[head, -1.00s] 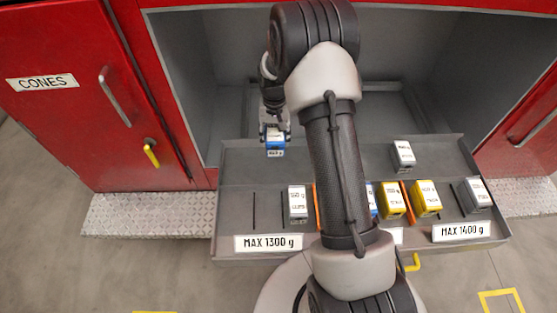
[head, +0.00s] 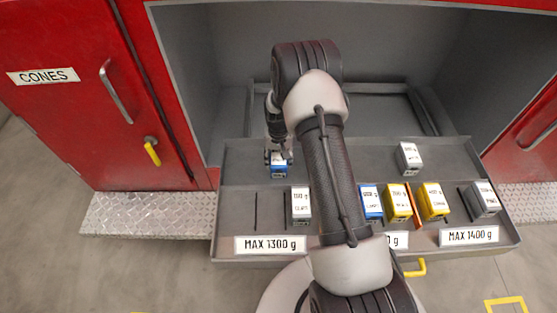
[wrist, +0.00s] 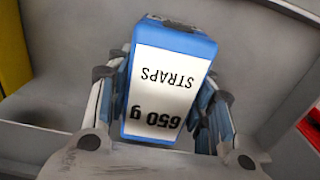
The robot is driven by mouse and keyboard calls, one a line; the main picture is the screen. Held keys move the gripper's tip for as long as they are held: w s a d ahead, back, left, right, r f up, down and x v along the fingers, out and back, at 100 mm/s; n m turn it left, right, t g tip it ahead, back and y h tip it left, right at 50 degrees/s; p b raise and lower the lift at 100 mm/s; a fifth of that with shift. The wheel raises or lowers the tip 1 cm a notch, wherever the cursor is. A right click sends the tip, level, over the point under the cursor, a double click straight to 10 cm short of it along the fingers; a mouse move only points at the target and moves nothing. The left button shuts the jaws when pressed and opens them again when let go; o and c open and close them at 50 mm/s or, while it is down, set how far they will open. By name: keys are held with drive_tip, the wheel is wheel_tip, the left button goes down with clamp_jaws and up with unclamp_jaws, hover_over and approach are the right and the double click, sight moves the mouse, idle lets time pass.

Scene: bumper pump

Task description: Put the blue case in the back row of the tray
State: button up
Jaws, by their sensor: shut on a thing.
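The blue case (wrist: 170,85), with a white label reading STRAPS 650 g, is between the fingers of my gripper (wrist: 160,120) in the wrist view. In the head view, my gripper (head: 278,155) is shut on the blue case (head: 279,171) over the left part of the tray's back row. I cannot tell whether the case touches the tray floor. The grey tray (head: 237,172) is pulled out of the red cabinet. A grey case (head: 409,158) stands in the back row at the right. My arm hides the middle of the tray.
The front row holds a grey case (head: 300,206) at the left, another blue case (head: 371,203), two yellow cases (head: 397,204) (head: 433,202) and a grey case (head: 483,199) at the right. Labels read MAX 1300 g (head: 270,245) and MAX 1400 g (head: 468,236).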

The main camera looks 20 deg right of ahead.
drive_tip(key=shift+r, duration=0.15)
drive_tip(key=shift+f, duration=0.2)
drive_tip(key=o, duration=1.6)
